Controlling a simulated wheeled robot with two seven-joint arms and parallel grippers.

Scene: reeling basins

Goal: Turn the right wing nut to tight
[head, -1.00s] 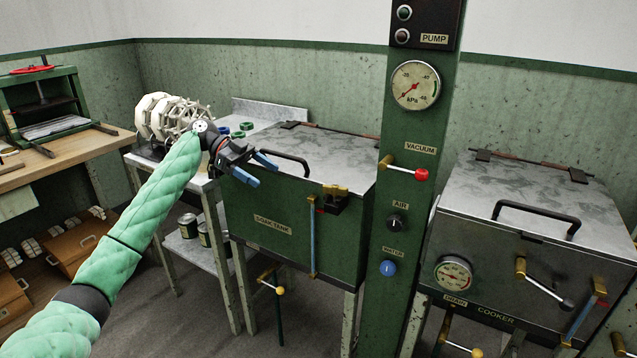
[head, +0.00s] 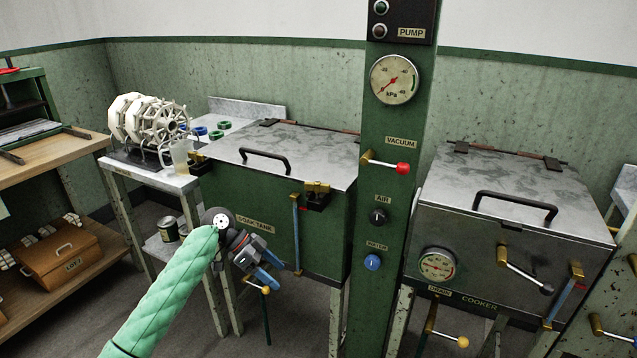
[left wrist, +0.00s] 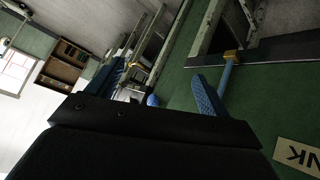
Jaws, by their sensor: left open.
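A brass, wing-nut-like fitting (head: 317,187) sits on a dark bracket at the top right front edge of the green soak tank (head: 240,200). A similar brass fitting (head: 196,160) shows at the tank's left top corner. Which way their wings are set is too small to tell. My left gripper (head: 270,276) is open and empty in front of the tank's lower front, below and left of the right fitting. In the left wrist view its blue fingers (left wrist: 155,88) are apart with nothing between them. My right gripper is not in view.
A green pump column (head: 385,230) stands just right of the tank. The cooker (head: 490,225) is further right. White reels (head: 150,120) stand on the left table.

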